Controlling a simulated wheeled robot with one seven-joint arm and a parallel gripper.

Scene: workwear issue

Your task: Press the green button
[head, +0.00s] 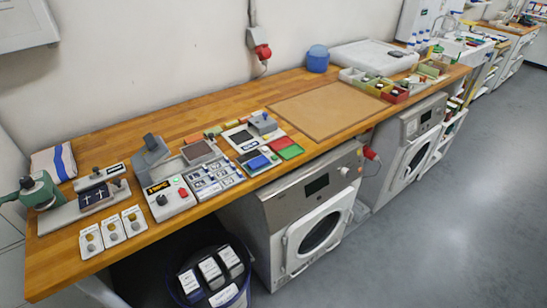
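A light grey control box (169,201) sits near the front edge of the bench, left of the middle. It has a dark display with small lit marks, a dark round knob (161,200) and a small red spot (182,192), perhaps a button. My gripper is not in view.
The wooden bench (215,108) runs along the wall. A green hand press (38,191) stands at its left end. A brown mat (328,108) lies bare. Washing machines (308,215) and a dark bin (190,296) are below. The grey floor (450,210) at right is clear.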

